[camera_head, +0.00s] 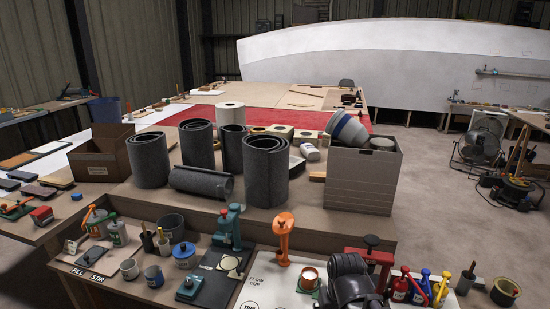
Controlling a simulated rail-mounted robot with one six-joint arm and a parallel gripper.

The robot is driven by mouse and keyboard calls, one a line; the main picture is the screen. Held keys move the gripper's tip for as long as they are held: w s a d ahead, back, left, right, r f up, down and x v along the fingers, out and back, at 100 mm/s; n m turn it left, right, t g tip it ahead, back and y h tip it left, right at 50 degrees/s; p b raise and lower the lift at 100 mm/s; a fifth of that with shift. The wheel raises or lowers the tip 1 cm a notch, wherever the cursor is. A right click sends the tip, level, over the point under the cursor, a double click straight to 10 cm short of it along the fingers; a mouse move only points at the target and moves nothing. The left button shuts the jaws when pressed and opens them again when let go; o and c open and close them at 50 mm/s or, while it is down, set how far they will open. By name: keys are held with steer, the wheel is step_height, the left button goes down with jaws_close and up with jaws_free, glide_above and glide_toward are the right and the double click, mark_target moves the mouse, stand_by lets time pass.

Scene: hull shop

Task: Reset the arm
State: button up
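My gripper's fingers do not show in this view. A dark, rounded, ribbed form rises from the bottom edge, right of the middle; it looks like part of my arm, but I cannot be sure. It stands in front of the workbench (125,284) and hides part of its front. No held object can be seen.
An orange stand (284,240), a green press (229,229), a red clamp (372,256) and several small bottles crowd the bench. Open floor (430,200) lies to the right.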

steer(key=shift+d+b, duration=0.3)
steer(key=shift+b, duration=0.15)
